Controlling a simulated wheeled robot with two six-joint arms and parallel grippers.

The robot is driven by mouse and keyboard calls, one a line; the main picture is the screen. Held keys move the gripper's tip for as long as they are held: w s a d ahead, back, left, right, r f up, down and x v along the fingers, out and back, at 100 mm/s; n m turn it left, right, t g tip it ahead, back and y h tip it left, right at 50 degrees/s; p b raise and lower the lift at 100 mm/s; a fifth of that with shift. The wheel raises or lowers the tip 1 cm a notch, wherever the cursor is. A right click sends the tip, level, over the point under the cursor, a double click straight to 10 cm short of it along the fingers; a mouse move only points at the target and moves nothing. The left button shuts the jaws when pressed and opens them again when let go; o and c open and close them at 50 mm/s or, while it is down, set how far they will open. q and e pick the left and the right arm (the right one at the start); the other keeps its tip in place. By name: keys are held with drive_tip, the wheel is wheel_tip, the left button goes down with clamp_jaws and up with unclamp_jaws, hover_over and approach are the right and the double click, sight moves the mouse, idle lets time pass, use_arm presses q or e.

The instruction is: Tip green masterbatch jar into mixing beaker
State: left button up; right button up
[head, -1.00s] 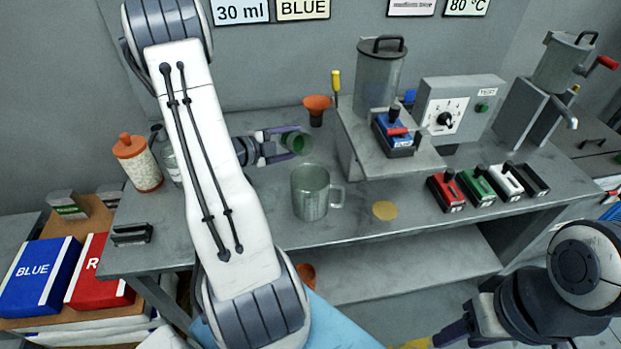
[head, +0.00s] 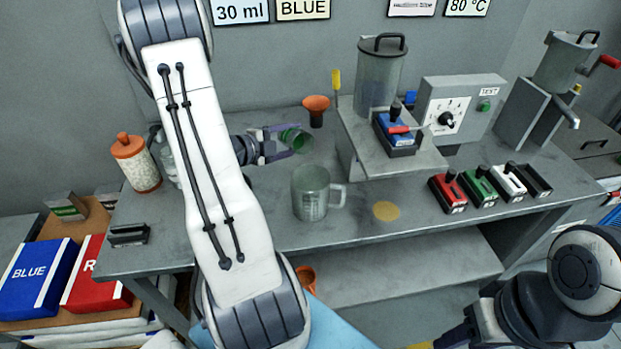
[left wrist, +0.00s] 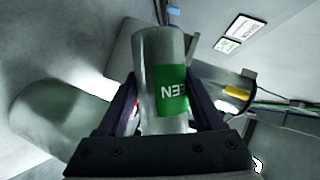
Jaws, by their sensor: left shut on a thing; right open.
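The green masterbatch jar (head: 292,137) lies tilted well over in my left gripper (head: 286,142), above the bench and behind the mixing beaker. In the left wrist view the jar (left wrist: 160,75) is clear-walled with a green label, and both fingers are shut on its sides. The mixing beaker (head: 311,196) stands upright on the bench, a clear handled jug with markings. The jar is apart from it in the head view. I cannot tell what is inside either one. My right gripper (head: 455,338) is open at the bottom edge, partly cut off, away from the bench.
An orange funnel (head: 316,108) stands behind the jar. A grey stand (head: 365,155) with a metal pot is to the right. A yellow disc (head: 386,211) lies right of the beaker. An orange-lidded jar (head: 137,165) stands at the left. Several coloured blocks line the right.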

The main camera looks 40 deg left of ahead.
sight(295, 131)
use_arm(q)
drive_tip(key=shift+r+m+b, duration=0.3)
drive_tip(key=shift+m+b, duration=0.1)
drive_tip(key=shift+b, duration=0.45)
drive_tip(key=shift+s+d+r+m+t+y+b, duration=0.3)
drive_tip(key=shift+d+r+m+t+b, duration=0.3)
drive_tip(key=shift+b, duration=1.05)
idle(0.4)
drive_tip(key=shift+s+d+r+m+t+y+b, duration=0.1)
drive_tip(key=shift+d+r+m+t+y+b, duration=0.45)
drive_tip(key=shift+b, duration=1.5)
drive_tip(key=shift+s+a+r+m+t+h+b, duration=0.2)
drive_tip(key=shift+r+m+b, duration=0.65)
drive_tip(key=shift+b, duration=1.15)
drive_tip(key=shift+w+d+f, duration=0.1)
drive_tip(key=shift+d+f, duration=0.05)
drive_tip(key=shift+d, duration=0.05)
idle(0.8)
